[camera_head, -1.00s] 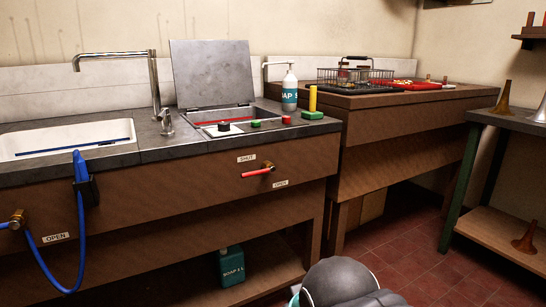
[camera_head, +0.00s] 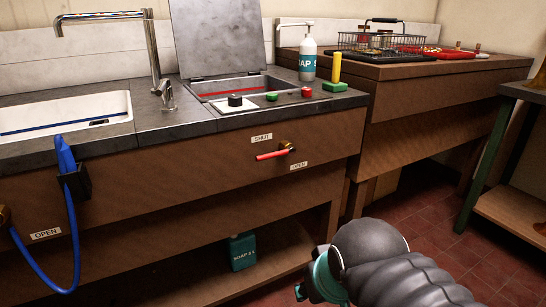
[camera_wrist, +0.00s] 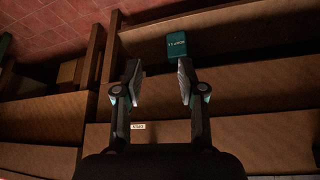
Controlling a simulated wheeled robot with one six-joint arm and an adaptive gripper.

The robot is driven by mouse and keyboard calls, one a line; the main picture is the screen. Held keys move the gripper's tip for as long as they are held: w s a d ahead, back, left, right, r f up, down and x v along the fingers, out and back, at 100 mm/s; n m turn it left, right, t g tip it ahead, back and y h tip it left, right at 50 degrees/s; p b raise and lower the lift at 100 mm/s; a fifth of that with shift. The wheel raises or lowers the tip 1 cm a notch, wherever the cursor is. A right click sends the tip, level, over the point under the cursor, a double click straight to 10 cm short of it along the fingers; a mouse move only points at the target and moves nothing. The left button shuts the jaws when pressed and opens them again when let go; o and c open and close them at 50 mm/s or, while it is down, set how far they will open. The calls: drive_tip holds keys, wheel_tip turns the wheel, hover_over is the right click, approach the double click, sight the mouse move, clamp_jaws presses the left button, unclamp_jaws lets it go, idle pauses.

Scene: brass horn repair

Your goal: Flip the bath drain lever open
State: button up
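The bath drain lever (camera_head: 272,155) is a red handle on a brass pivot (camera_head: 288,148), on the wooden front below the steel bath. It points left and slightly down from the pivot, just under the SHUT label (camera_head: 262,139). The OPEN label (camera_head: 299,166) sits below and right of the pivot. In the wrist view my gripper (camera_wrist: 160,82) is open and empty, with its two fingers well apart. A small white label (camera_wrist: 138,127) shows beside the left finger, but I cannot make out the lever there. The head view shows my arm at the bottom, but not the fingers.
The steel bath (camera_head: 200,86) has its lid up. A blue hose (camera_head: 72,220) hangs at the left. A teal soap bottle (camera_head: 243,251) stands on the lower shelf and shows in the wrist view (camera_wrist: 177,46). Red tiled floor (camera_head: 425,225) lies clear at the right.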

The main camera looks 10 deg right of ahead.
drive_tip(key=shift+w+f, duration=0.1)
clamp_jaws()
drive_tip(key=w+r+g+p, duration=0.1)
drive_tip(key=w+r, duration=0.4)
drive_tip(key=w, duration=0.5)
drive_tip(key=w+r+n+g, duration=0.1)
drive_tip(key=w+r, duration=0.4)
drive_tip(key=w, duration=0.5)
drive_tip(key=w+r+p, duration=0.1)
drive_tip(key=w+r, duration=0.5)
drive_tip(key=w, duration=0.3)
wheel_tip(320, 180, up, 10)
drive_tip(key=n+g, duration=0.1)
drive_tip(key=n, duration=0.1)
drive_tip(key=shift+w+a+r+y, duration=0.15)
drive_tip(key=shift+w+r+y, duration=0.05)
drive_tip(key=shift+r+y, duration=0.1)
